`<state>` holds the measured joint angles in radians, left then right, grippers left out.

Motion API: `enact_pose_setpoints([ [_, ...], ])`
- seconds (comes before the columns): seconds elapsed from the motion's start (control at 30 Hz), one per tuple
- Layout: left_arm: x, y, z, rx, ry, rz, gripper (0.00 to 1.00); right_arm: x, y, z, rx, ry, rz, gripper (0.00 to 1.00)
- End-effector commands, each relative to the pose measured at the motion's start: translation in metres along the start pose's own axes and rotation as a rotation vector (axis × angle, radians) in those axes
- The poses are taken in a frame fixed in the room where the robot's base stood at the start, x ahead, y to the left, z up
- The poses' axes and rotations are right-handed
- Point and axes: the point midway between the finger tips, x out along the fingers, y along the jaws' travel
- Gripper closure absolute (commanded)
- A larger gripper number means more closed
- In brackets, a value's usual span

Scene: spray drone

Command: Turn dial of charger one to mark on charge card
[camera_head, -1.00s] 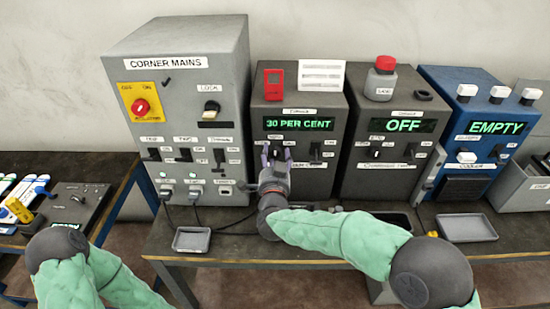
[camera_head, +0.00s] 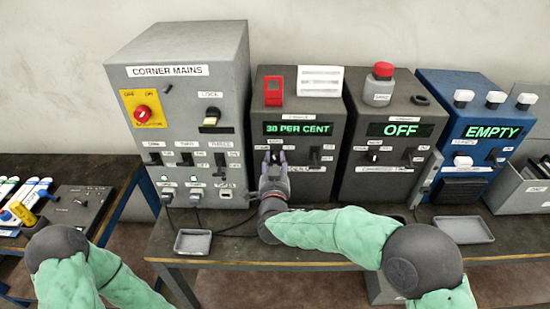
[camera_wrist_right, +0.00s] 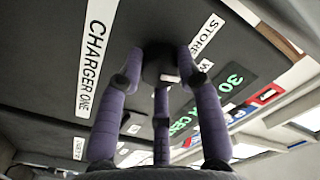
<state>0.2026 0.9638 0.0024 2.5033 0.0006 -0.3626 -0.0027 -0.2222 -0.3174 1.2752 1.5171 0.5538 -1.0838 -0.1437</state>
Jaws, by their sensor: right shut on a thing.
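Charger one (camera_head: 299,185) is the dark grey box right of the corner mains box, and its green display (camera_head: 297,129) reads "30 PER CENT". My right gripper (camera_head: 273,158) is at the front of it, shut on the dark dial (camera_wrist_right: 160,62). In the right wrist view the purple fingers (camera_wrist_right: 160,85) close around the dial from several sides, beside the "CHARGER ONE" label (camera_wrist_right: 94,60). The dial's pointer is mostly hidden. A white card (camera_head: 320,79) stands on top of the charger; its text is too small to read. My left gripper is not in view.
A red item (camera_head: 274,85) stands beside the card. A switch (camera_head: 315,157) sits right of the dial. The corner mains box (camera_head: 180,110) is left, the box reading "OFF" (camera_head: 388,185) right. A grey tray (camera_head: 193,242) lies on the bench in front.

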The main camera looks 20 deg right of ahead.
Motion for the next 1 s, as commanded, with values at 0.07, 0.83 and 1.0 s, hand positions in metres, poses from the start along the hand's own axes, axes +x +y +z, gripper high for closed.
enact_pose_setpoints([
  [0.07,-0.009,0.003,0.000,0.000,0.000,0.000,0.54,-0.001,0.000,0.001,-0.071,-0.009,0.002,0.97],
  [0.83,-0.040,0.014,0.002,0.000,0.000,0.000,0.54,-0.001,0.002,0.004,-0.594,-0.010,0.000,0.97],
  [1.0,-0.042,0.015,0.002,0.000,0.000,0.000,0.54,-0.002,0.003,0.005,-0.625,-0.012,-0.001,0.97],
])
